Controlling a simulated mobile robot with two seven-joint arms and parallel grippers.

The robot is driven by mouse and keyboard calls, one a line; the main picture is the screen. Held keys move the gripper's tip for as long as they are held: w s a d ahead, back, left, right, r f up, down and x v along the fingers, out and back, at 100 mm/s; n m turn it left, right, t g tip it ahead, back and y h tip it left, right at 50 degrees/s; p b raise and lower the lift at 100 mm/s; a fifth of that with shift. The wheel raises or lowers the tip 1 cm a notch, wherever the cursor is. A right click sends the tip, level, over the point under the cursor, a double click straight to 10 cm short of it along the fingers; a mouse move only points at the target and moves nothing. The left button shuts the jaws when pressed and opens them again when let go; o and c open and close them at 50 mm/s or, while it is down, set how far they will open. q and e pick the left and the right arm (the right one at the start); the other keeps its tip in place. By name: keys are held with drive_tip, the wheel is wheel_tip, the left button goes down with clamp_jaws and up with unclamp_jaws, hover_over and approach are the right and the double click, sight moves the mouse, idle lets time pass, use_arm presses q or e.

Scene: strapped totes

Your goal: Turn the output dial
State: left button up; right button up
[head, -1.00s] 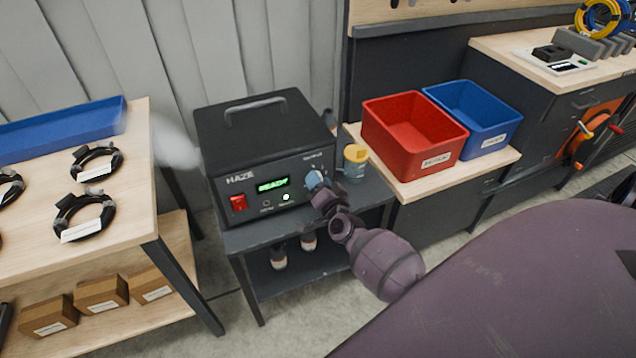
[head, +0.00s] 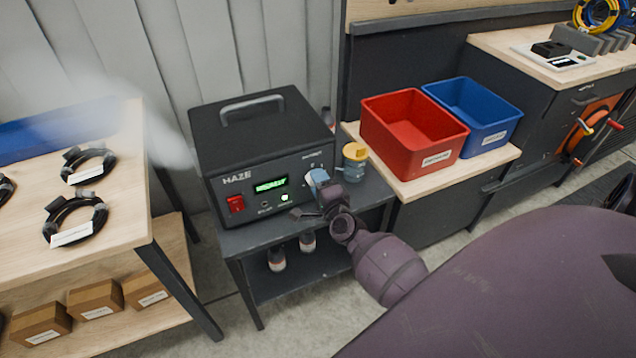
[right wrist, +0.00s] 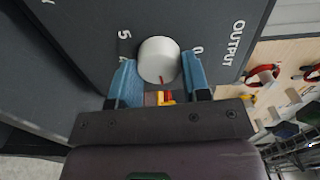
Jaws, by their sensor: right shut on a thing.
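The black HAZE machine (head: 262,140) stands on a dark stand, with a lit green display (head: 270,185), a red switch (head: 236,204) and a handle on top. My right gripper (right wrist: 158,82) is shut on the dial, one blue finger on each side. In the head view the gripper (head: 318,180) is at the panel's right side and hides the dial. My left gripper is not in view.
A yellow-lidded container (head: 355,160) stands close beside the machine. A red bin (head: 430,165) and a blue bin (head: 497,138) are to the right. A wooden table (head: 125,195) with cable coils (head: 75,220) is at the left. A whitish blur (head: 165,140) hangs left of the machine.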

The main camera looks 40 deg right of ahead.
idle(0.6)
drive_tip(key=o, duration=0.9)
drive_tip(key=shift+s, duration=0.15)
drive_tip(key=v, duration=1)
drive_tip(key=shift+s+p, duration=0.3)
drive_tip(key=shift+p, duration=0.1)
